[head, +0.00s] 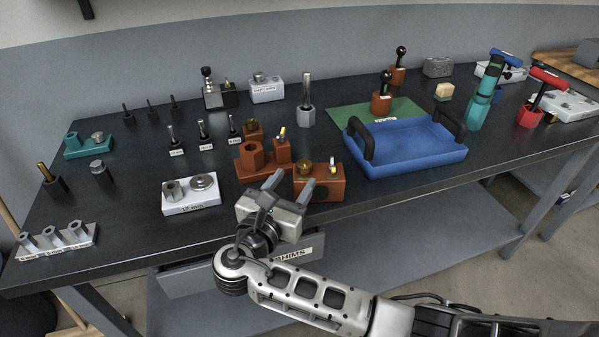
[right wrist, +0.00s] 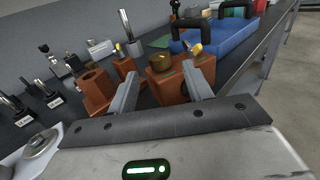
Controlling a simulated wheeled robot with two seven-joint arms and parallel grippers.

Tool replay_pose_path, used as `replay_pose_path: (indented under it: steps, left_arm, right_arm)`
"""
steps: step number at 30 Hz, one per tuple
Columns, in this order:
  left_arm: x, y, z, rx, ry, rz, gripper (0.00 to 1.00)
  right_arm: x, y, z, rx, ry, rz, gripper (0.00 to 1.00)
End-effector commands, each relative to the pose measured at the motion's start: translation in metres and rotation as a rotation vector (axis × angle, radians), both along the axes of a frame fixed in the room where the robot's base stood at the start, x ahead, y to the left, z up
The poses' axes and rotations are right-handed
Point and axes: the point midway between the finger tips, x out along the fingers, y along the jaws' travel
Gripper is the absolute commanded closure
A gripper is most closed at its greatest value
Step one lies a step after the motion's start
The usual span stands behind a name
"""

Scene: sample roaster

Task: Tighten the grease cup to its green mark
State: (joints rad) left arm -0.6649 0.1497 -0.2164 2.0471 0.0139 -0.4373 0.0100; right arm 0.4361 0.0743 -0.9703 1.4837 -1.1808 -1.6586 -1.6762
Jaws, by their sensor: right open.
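A brass cup (head: 304,169), which looks like the grease cup, sits on top of an orange-brown block (head: 325,188) near the table's front edge. In the right wrist view the brass cup (right wrist: 161,69) stands upright on its block (right wrist: 168,90), with a little green beside it; I cannot tell how the cup is turned relative to a mark. My right gripper (head: 290,185) is open and empty in front of that block. In the right wrist view its fingers (right wrist: 159,74) point towards the block, with the cup beyond and between the tips. My left gripper is out of view.
Another orange-brown block (head: 254,160) with a hex socket stands just left, with a second brass fitting (head: 252,130) behind. A blue tray (head: 410,160) with black handles is right. A drawer labelled SHIMS (head: 310,252) is below.

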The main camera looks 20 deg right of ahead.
Motion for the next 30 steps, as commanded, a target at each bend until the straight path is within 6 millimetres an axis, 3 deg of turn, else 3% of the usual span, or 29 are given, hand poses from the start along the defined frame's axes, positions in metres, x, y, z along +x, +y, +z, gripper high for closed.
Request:
replay_pose_path:
  steps: [6,15,30]
  left_arm:
    - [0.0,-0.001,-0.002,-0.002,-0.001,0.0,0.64]
    - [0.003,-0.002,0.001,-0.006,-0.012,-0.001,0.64]
    - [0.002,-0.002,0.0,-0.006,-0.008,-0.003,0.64]
  right_arm:
    - [-0.043,0.037,-0.002,0.005,0.003,0.002,0.5]
    - [-0.081,0.068,-0.001,0.001,0.002,-0.001,0.5]
    - [-0.085,0.074,0.002,-0.002,-0.01,0.01,0.5]
